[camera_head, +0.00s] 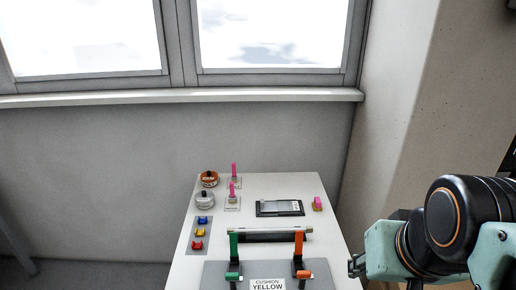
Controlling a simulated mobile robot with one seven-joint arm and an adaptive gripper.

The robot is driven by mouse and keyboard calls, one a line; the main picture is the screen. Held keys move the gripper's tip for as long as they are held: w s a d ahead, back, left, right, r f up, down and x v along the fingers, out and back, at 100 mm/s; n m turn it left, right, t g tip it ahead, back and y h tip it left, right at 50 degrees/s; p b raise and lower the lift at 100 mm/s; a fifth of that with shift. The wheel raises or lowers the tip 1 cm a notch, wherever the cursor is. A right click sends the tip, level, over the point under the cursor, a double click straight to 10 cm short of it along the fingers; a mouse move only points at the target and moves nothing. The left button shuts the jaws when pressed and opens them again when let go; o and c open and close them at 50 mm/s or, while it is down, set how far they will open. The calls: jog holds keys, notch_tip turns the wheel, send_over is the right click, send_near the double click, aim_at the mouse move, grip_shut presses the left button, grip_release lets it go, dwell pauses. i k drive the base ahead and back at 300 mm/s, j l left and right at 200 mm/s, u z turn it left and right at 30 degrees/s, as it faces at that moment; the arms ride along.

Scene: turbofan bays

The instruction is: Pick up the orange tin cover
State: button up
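The orange tin cover (209,180) is a round orange-brown lid with a dark knob on top. It sits at the far left corner of the white table, apparently on a tin whose body is mostly hidden. My arm comes in from the right edge, and its small dark end (356,266), which may be part of my gripper, is beside the table's right edge. It is well to the right of and nearer than the orange cover, not touching it. The fingers cannot be made out.
A grey-white tin with a dark knob (205,200) stands just in front of the orange one. Pink upright pegs (233,190) stand close on its right. Blue, yellow and red pieces (200,232), a dark tray (280,208) and a green-and-orange-handled frame (268,238) occupy the table.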

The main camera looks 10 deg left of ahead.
aim_at(209, 176)
jog(key=j+u, duration=0.2)
jog(key=u, duration=1.1)
jog(key=i+j+u, duration=0.2)
jog(key=j, duration=0.2)
jog(key=j+u, duration=0.2)
jog(key=j, duration=0.2)
jog(key=i+j+u, duration=0.4)
jog(key=j, duration=0.25)
jog(key=i+j+u, duration=0.15)
jog(key=i+j, duration=0.15)
jog(key=i+j+u, duration=0.15)
jog(key=i, duration=0.35)
jog(key=i+z, duration=0.45)
jog(key=i+j+z, duration=0.15)
jog(key=i+z, duration=0.15)
jog(key=z, duration=0.15)
jog(key=i+z, duration=0.35)
jog(key=i+l+z, duration=0.1)
jog(key=z, duration=0.2)
jog(key=i+j+z, duration=0.1)
jog(key=i+z, duration=0.25)
jog(key=k, duration=0.1)
